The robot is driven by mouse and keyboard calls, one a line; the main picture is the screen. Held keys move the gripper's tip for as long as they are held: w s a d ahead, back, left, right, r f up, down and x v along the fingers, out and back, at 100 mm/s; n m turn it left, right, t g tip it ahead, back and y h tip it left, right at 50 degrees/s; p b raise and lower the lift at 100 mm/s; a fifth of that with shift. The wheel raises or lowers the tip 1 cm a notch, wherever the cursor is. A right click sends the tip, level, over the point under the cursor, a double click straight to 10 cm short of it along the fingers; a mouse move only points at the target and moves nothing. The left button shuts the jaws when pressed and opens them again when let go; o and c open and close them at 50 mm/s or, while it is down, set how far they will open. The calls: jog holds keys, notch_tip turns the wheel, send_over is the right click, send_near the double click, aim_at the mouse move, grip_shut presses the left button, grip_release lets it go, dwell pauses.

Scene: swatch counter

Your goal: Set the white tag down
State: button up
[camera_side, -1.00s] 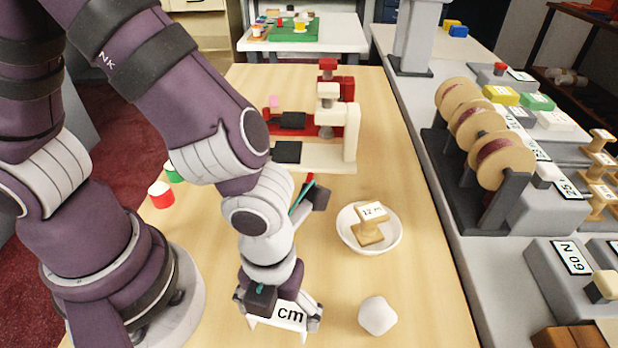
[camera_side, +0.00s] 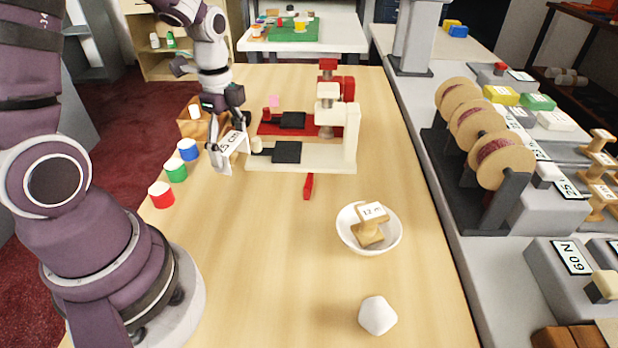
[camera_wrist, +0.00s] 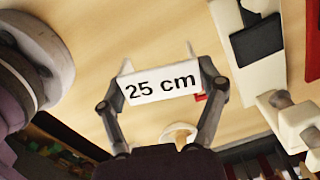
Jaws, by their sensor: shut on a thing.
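The white tag (camera_side: 231,142) is a small plate marked "25 cm" in black. My gripper (camera_side: 228,128) is shut on it and holds it tilted, to the left of the cream press. In the wrist view the white tag (camera_wrist: 162,85) spans the space between the two fingers of my gripper (camera_wrist: 163,84), its lettering facing the camera. From the side I cannot tell how far the tag is above the table.
A cream press (camera_side: 310,158) and a red press (camera_side: 285,130) stand just right of my gripper. Red (camera_side: 161,195), green (camera_side: 176,170) and blue (camera_side: 188,150) cylinders are at the left edge. A white bowl (camera_side: 345,236) holds a wooden stamp (camera_side: 367,232).

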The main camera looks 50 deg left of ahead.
aim_at(216, 188)
jog(key=a+f+n, duration=0.1)
jog(key=f, duration=0.1)
jog(key=s+a+f+n, duration=0.1)
jog(key=a+f, duration=0.1)
jog(key=f, duration=0.1)
jog(key=s+a+f+n, duration=0.1)
jog(key=a+f, duration=0.1)
jog(key=f, duration=0.1)
jog(key=shift+s+a+f, duration=0.15)
jog(key=shift+a, duration=0.05)
jog(key=o, duration=0.8)
jog(key=shift+f, duration=0.15)
